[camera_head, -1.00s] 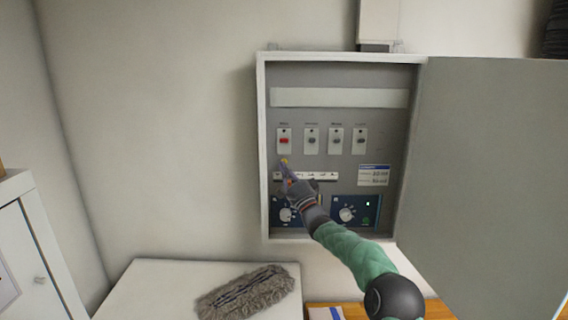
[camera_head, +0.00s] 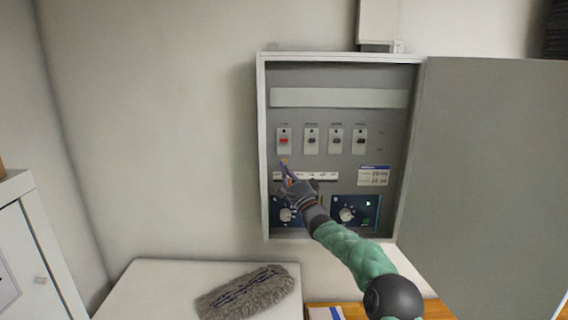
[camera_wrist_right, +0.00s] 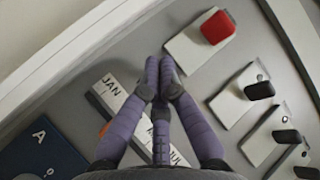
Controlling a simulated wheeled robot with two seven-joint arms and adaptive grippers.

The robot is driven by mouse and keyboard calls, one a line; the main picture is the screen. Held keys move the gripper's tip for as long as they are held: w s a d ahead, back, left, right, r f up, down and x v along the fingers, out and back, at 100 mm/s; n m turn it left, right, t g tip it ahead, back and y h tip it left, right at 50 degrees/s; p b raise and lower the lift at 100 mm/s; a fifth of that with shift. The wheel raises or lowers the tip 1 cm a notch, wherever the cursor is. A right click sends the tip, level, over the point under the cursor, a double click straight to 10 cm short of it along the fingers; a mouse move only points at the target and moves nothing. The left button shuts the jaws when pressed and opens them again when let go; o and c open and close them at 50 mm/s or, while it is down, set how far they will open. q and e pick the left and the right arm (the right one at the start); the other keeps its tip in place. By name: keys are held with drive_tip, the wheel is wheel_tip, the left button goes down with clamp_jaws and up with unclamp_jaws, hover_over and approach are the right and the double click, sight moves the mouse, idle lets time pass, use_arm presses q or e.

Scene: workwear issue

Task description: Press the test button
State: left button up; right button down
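An open grey electrical cabinet (camera_head: 262,120) hangs on the wall, its panel facing me. My right gripper (camera_head: 285,166) is at the panel's lower left, below the red rocker switch (camera_head: 284,141). In the right wrist view its purple fingers (camera_wrist_right: 163,72) are drawn together at the tips, with nothing visible between them. The tips are beside the white month strip (camera_wrist_right: 112,92). A small yellow-orange spot shows at the fingertips in the head view; I cannot tell whether it is a button. An orange round part (camera_wrist_right: 104,130) shows beside the strip, partly hidden by a finger. No label reading test is legible.
Several dark switches (camera_head: 311,140) sit right of the red one. Two blue dial units (camera_head: 350,211) are below. The open cabinet door (camera_head: 485,170) stands at right. A grey mop head (camera_head: 246,291) lies on a white surface (camera_head: 150,285) below.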

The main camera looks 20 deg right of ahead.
drive_tip(key=shift+w+d, duration=0.15)
drive_tip(key=shift+w, duration=0.2)
drive_tip(key=shift+w+p, duration=0.25)
drive_tip(key=shift+p, duration=0.35)
idle(0.3)
idle(0.3)
drive_tip(key=shift+s+b, duration=0.7)
drive_tip(key=shift+b, duration=0.4)
drive_tip(key=s+b, duration=0.1)
drive_tip(key=b, duration=0.1)
drive_tip(key=s+a+b, duration=0.1)
drive_tip(key=s, duration=0.1)
drive_tip(key=s+b, duration=0.1)
drive_tip(key=b, duration=0.1)
drive_tip(key=shift+s+a+b, duration=0.3)
drive_tip(key=shift+s+a, duration=0.05)
drive_tip(key=shift+s, duration=0.05)
